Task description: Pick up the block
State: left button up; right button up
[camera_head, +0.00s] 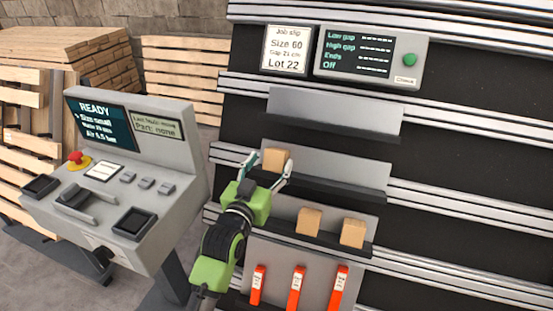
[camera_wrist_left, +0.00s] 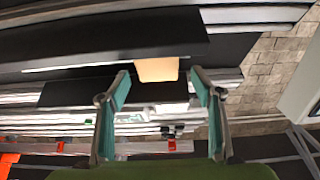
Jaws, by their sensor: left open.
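A light wooden block (camera_head: 277,159) is at the left end of the middle shelf (camera_head: 345,187) on the dark rack. My left gripper (camera_head: 268,166) is open, with one finger to each side of this block. In the left wrist view the block (camera_wrist_left: 157,69) shows beyond and between the spread fingertips (camera_wrist_left: 160,82), with a gap on both sides. Two more wooden blocks, one on the left (camera_head: 308,221) and one on the right (camera_head: 352,232), sit on the lower shelf. My right gripper is not in view.
A grey control console (camera_head: 150,200) with a screen and red button stands left of my left arm. An upper shelf (camera_head: 335,112) above looks empty. Several orange-red tagged strips (camera_head: 297,288) hang below the lower shelf. Wooden pallets (camera_head: 70,55) stand behind the console.

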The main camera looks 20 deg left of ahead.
aim_at(274, 159)
pick_arm(q)
jog(key=shift+w+d+f+p, duration=0.15)
jog(key=shift+w+p, duration=0.3)
jog(key=shift+w, duration=2.2)
jog(key=c, duration=1.2)
